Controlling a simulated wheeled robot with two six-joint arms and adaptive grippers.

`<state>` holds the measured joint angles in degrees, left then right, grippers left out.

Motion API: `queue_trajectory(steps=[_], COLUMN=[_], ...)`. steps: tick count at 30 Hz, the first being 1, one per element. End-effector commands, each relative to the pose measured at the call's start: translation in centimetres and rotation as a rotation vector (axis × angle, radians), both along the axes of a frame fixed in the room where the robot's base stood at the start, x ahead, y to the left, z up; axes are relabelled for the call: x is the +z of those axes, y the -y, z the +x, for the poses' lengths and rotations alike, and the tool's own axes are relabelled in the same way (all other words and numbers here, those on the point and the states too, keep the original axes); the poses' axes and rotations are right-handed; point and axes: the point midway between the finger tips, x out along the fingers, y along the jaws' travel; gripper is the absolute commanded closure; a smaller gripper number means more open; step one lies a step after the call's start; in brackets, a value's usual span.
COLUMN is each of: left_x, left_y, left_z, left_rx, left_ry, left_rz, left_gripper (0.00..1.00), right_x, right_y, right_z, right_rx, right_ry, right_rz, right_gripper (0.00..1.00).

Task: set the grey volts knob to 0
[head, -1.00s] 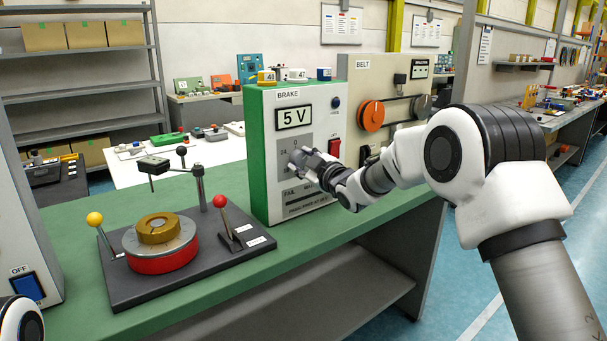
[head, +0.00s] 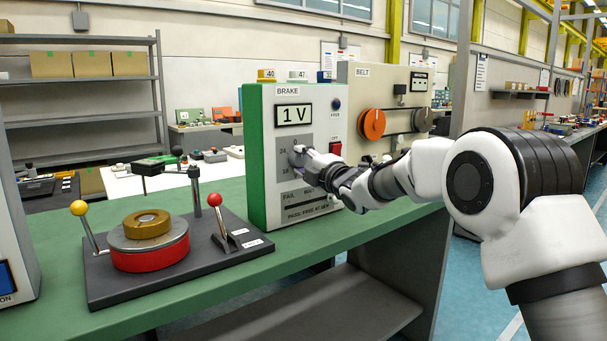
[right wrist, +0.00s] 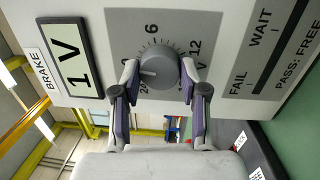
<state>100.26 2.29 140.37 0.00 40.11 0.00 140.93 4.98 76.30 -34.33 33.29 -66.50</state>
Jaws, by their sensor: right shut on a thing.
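The grey volts knob (right wrist: 158,68) is on the front of the BRAKE panel (head: 262,160), between my right gripper's fingers in the right wrist view. Its white pointer line is close to the 0 end of the scale. The display (head: 294,115) above it reads 1 V, and it also shows in the right wrist view (right wrist: 74,66). My right gripper (head: 298,155) is shut on the knob; in the head view it hides most of the knob. My left gripper is not in view.
A red switch (head: 336,149) is right of the knob. The BELT panel (head: 358,85) with an orange dial (head: 372,124) stands to the right. A dark base (head: 105,290) with levers and a red-brass disc stands at front left. Green bench (head: 235,284) is clear in front.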

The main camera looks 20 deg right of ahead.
Motion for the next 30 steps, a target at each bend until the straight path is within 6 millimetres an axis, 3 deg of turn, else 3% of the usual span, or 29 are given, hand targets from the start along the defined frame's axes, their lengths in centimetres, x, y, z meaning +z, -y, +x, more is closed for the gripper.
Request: queue_trajectory(steps=[7, 24, 25, 26, 27, 30], left_x=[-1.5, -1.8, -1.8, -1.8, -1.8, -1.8], left_y=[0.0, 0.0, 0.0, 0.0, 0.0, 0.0], left_z=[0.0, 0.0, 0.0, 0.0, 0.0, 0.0], left_rx=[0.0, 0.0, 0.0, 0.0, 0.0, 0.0], left_ry=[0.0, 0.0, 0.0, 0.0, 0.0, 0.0], left_rz=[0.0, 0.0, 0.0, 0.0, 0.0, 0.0], left_gripper=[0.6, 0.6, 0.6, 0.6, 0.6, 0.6], right_x=[-0.1, 0.0, 0.0, 0.0, 0.0, 0.0], right_y=[0.0, 0.0, 0.0, 0.0, 0.0, 0.0], right_z=[0.0, 0.0, 0.0, 0.0, 0.0, 0.0], right_rx=[0.0, 0.0, 0.0, 0.0, 0.0, 0.0], right_ry=[0.039, 0.05, 0.05, 0.049, 0.049, 0.049], right_rz=[-0.103, -0.138, -0.138, -0.138, -0.138, -0.138], right_gripper=[0.92, 0.92, 0.5, 0.39, 0.31, 0.31])
